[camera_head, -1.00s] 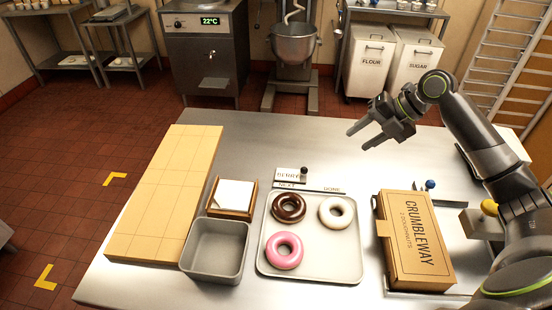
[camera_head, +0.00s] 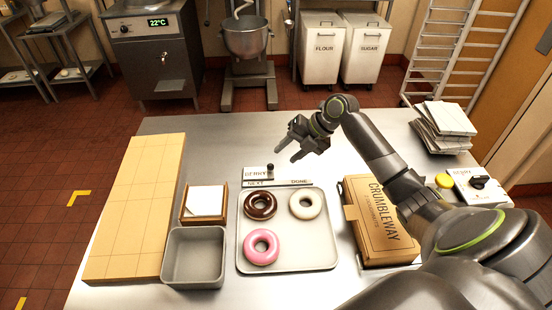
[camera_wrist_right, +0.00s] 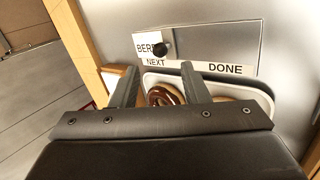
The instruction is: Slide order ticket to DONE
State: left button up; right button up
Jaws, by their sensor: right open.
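The order ticket (camera_head: 257,172) is a small white card marked BERRY with a dark round knob (camera_head: 270,168) at its right. It stands on a rail (camera_head: 282,183) behind the tray, at the NEXT end; DONE is at the right end. In the right wrist view the ticket (camera_wrist_right: 148,45) and its knob (camera_wrist_right: 161,49) are above the NEXT label (camera_wrist_right: 155,63), with the DONE label (camera_wrist_right: 226,69) to the right. My right gripper (camera_head: 284,151) is open and empty, apart from the ticket, above and a little behind it. My left gripper is not in view.
A tray (camera_head: 285,261) holds chocolate, white and pink doughnuts just in front of the rail. A CRUMBLEWAY box (camera_head: 382,222) stands right of it. A grey bin (camera_head: 194,257), a wooden holder with white paper (camera_head: 205,202) and a tan board (camera_head: 130,210) are left.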

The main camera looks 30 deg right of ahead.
aim_at(258, 170)
jog(key=p+x, duration=0.1)
jog(key=x, duration=0.5)
jog(key=shift+f, duration=0.1)
grip_shut()
